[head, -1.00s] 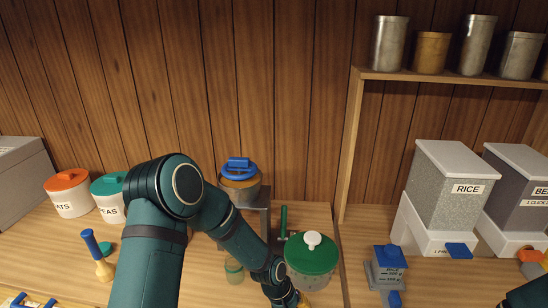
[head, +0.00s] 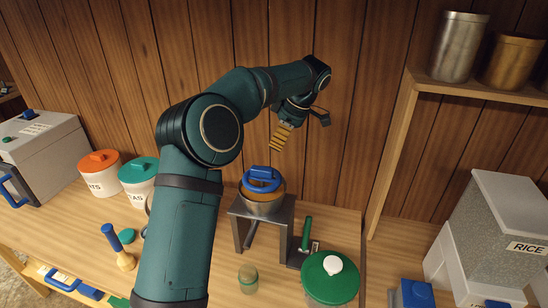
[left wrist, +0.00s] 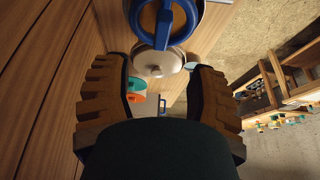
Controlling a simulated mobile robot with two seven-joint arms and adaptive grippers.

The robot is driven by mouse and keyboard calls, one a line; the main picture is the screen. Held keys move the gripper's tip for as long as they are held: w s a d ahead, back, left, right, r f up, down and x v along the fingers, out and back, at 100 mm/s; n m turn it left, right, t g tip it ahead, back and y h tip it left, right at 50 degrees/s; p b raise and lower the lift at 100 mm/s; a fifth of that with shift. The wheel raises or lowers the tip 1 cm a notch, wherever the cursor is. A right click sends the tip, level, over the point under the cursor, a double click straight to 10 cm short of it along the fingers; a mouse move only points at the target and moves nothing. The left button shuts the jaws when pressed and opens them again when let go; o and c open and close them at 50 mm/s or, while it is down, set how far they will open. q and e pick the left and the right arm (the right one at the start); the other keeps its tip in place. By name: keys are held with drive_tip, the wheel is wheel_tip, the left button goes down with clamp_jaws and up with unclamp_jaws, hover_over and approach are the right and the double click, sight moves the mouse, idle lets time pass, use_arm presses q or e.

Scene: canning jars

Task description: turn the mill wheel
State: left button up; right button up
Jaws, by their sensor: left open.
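The blue mill wheel (head: 262,179) sits on top of a round tan and metal mill body (head: 263,204), which stands on a grey metal stand (head: 284,216) on the counter. My left gripper (head: 281,137) is above the wheel and slightly to its right in the head view, apart from it, with its ribbed tan fingers pointing down. In the left wrist view the gripper (left wrist: 160,68) is open with nothing between its fingers. The blue wheel (left wrist: 186,22) shows at the top of that view, beyond the fingertips, partly cut off. My right gripper is not in view.
A green-lidded pot (head: 330,279) and a small glass jar (head: 248,279) stand in front of the stand. Orange-lidded (head: 98,172) and green-lidded (head: 138,178) canisters stand at left. A wooden shelf post (head: 391,150) rises at right, near a rice dispenser (head: 490,235).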

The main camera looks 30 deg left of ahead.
sight(263, 168)
use_arm(q)
drive_tip(key=x, duration=1.3)
drive_tip(key=shift+s+a, duration=0.3)
drive_tip(key=shift+r, duration=0.1)
clamp_jaws()
